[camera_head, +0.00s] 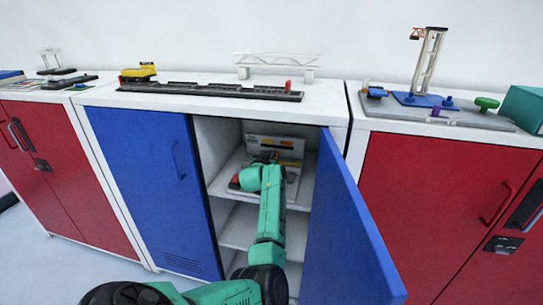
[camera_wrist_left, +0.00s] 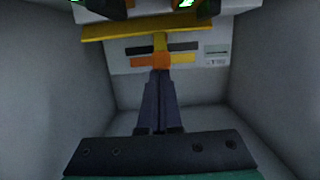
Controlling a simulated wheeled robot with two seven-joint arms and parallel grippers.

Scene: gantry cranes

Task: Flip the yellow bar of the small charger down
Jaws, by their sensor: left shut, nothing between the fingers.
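The small charger is a pale panel with dark and yellow-orange stripes (camera_head: 288,144), standing inside the open cabinet; it also shows in the left wrist view (camera_wrist_left: 215,62). Its yellow bar (camera_wrist_left: 112,32) runs across the upper part of the left wrist view, with a short yellow stem below its middle. My left gripper (camera_wrist_left: 160,72) is shut and empty. Its fingertips appear at the orange part below the stem; I cannot tell whether they touch it. In the head view my left arm reaches into the cabinet and hides the fingertips. My right gripper is not in view.
The blue cabinet door (camera_head: 345,235) stands open to the right of my arm; the other blue door (camera_head: 155,180) is closed. Cabinet walls flank the gripper closely. A lower shelf (camera_head: 236,225) is below. A track model (camera_head: 210,90) and crane model (camera_head: 428,65) stand on the cabinet tops.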

